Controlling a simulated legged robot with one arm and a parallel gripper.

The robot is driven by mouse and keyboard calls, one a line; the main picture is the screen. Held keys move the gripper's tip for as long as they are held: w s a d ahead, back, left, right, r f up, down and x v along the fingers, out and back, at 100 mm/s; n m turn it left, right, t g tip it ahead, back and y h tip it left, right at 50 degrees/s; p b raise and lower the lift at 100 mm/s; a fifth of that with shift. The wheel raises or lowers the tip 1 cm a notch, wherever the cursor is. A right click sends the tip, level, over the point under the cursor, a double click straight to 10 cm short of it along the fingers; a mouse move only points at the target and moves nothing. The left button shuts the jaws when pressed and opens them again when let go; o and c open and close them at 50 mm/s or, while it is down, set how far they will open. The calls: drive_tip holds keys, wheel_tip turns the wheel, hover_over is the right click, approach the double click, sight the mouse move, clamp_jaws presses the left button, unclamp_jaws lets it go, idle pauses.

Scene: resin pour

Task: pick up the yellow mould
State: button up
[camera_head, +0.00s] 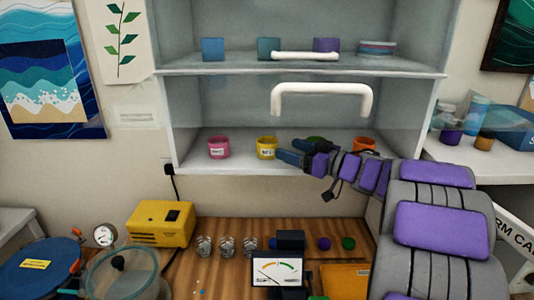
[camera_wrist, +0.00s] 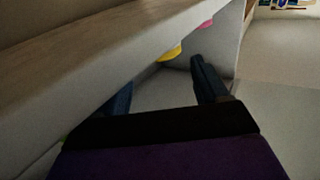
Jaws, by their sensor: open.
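The yellow mould (camera_head: 265,144) is a small round cup with a white label, standing upright on the lower shelf, second from the left. My gripper (camera_head: 290,151) reaches in from the right, with its fingertips just right of the yellow mould in the picture. In the wrist view my gripper (camera_wrist: 162,85) is open, its two dark blue fingers spread apart with nothing seen between them. The yellow mould (camera_wrist: 171,53) shows there beyond the fingers, only as a sliver; a pale edge hides the rest. I cannot tell if a finger touches it.
On the same shelf, a pink mould (camera_head: 219,149) stands left; a green mould (camera_head: 316,140) is partly behind my gripper, and an orange mould (camera_head: 363,143) is right. A white handle (camera_head: 321,90) hangs above. Below, the wooden bench (camera_head: 222,280) holds cups and a yellow box (camera_head: 159,224).

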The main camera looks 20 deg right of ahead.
sight(276, 144)
drive_tip(key=shift+w, duration=0.35)
drive_tip(key=x, duration=0.3)
drive_tip(key=b+x, duration=0.1)
drive_tip(key=x, duration=0.2)
drive_tip(key=shift+s+a+r, duration=0.1)
drive_tip(key=shift+s+a, duration=0.15)
drive_tip(key=shift+a, duration=0.05)
drive_tip(key=shift+d, duration=0.15)
drive_tip(key=shift+d, duration=0.15)
drive_tip(key=shift+c, duration=1.3)
drive_tip(key=c, duration=0.6)
